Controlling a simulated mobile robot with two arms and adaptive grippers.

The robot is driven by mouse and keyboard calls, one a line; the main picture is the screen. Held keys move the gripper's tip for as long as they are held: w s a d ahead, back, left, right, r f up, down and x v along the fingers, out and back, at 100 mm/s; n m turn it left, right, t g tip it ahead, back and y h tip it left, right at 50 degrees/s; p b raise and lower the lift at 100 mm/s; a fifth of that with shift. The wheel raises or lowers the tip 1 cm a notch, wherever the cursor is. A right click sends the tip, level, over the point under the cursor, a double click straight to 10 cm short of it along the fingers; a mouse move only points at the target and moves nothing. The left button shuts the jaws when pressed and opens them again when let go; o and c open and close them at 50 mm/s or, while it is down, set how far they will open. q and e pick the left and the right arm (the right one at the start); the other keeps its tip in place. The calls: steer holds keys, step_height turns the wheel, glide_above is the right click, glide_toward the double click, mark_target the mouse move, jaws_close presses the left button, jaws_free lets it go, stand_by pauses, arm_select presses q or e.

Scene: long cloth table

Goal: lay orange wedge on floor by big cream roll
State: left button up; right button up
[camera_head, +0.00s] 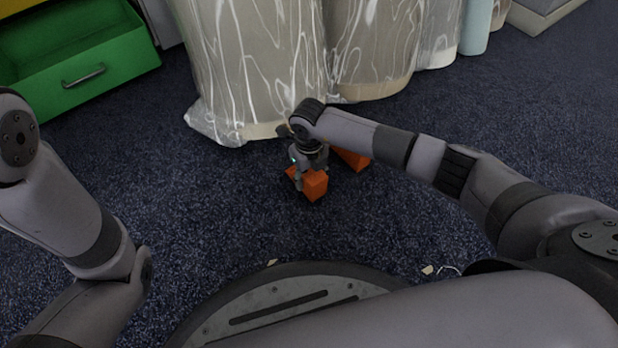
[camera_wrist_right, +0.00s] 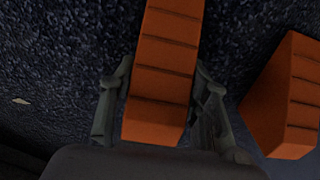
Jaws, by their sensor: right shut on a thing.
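My right gripper (camera_head: 306,180) is shut on an orange wedge (camera_head: 315,185), low at the floor in front of the rolls; I cannot tell whether the wedge touches the carpet. In the right wrist view the held wedge (camera_wrist_right: 165,75), with ridges across its face, lies between the two fingers of the gripper (camera_wrist_right: 160,110). A second orange wedge (camera_head: 354,159) lies on the floor just right of the gripper, and it also shows in the wrist view (camera_wrist_right: 288,100). A big cream roll (camera_head: 250,60) in clear plastic stands behind the gripper. My left gripper is not in view.
Another wrapped cream roll (camera_head: 375,50) stands to its right, with smaller rolls and a pale blue roll (camera_head: 477,25) beyond. A green open drawer (camera_head: 85,75) is at the upper left. Small pale scraps (camera_head: 427,270) lie near my base.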

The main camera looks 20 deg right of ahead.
mark_target(309, 172)
steer(key=o, duration=1.4)
steer(key=shift+r, duration=0.1)
step_height(309, 172, up, 12)
steer(key=p, duration=0.9)
